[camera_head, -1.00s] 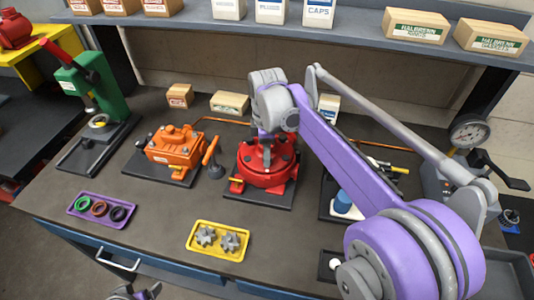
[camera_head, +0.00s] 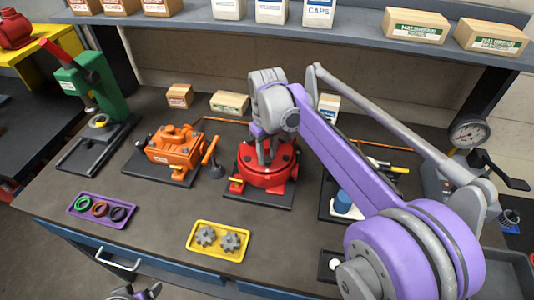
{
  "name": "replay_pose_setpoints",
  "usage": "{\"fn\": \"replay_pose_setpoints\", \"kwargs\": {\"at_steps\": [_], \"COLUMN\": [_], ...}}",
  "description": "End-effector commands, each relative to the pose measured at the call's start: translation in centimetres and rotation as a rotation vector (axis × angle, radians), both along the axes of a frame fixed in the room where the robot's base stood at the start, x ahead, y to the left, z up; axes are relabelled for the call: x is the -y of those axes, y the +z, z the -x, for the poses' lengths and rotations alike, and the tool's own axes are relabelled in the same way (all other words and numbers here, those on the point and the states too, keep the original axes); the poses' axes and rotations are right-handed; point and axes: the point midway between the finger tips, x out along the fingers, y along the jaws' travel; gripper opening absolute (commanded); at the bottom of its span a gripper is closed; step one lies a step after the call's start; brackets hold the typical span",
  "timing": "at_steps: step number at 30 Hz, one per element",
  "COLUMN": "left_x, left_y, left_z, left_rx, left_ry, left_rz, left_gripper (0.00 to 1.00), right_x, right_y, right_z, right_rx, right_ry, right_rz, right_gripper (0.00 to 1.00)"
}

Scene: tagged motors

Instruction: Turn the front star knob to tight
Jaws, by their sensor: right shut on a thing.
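A round red housing (camera_head: 268,176) stands on a dark base plate at the middle of the bench. My right gripper (camera_head: 265,163) points down onto the top of this housing, toward its left front. It is shut on the front star knob, which the fingers and wrist almost wholly hide. I cannot read the knob's angle or any tight mark. A small part of my left arm's end (camera_head: 135,292) shows at the bottom edge, and its jaws cannot be made out.
An orange gearbox (camera_head: 175,148) with an upright orange handle beside it stands left of the red housing. A yellow tray (camera_head: 194,246) with two grey star-shaped parts and a purple tray (camera_head: 83,219) with rings lie in front. My right arm covers the right side.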

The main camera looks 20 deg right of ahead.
Motion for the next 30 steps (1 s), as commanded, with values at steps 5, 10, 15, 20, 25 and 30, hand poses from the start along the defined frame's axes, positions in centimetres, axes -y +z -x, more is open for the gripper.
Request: {"fn": "replay_pose_setpoints", "kwargs": {"at_steps": [5,10,15,20,25,30], "left_x": [0.00,0.00,0.00,0.00,0.00,0.00], "left_y": [0.08,0.07,0.07,0.06,0.06,0.05], "left_z": [-0.04,-0.03,-0.02,-0.03,-0.03,-0.02], "left_rx": [0.001,0.001,0.001,0.001,0.000,0.000], "left_ry": [0.000,0.000,0.000,0.000,0.000,0.000], "left_rz": [0.000,0.000,0.000,0.000,0.000,0.000], "left_gripper": [0.77,0.77,0.77,0.77,0.77,0.77], "right_x": [0.07,0.08,0.08,0.08,0.07,0.07], "right_y": [0.24,0.24,0.24,0.24,0.24,0.24], "right_z": [-0.11,-0.12,-0.12,-0.11,-0.10,-0.10], "right_rx": [0.003,0.003,0.002,0.002,0.001,0.000], "right_ry": [-0.169,-0.330,-0.492,-0.644,-0.805,-0.967], "right_rz": [0.000,0.000,-0.001,-0.001,-0.002,-0.003], "right_gripper": [0.00,0.00,0.00,0.00,0.00,0.00]}}
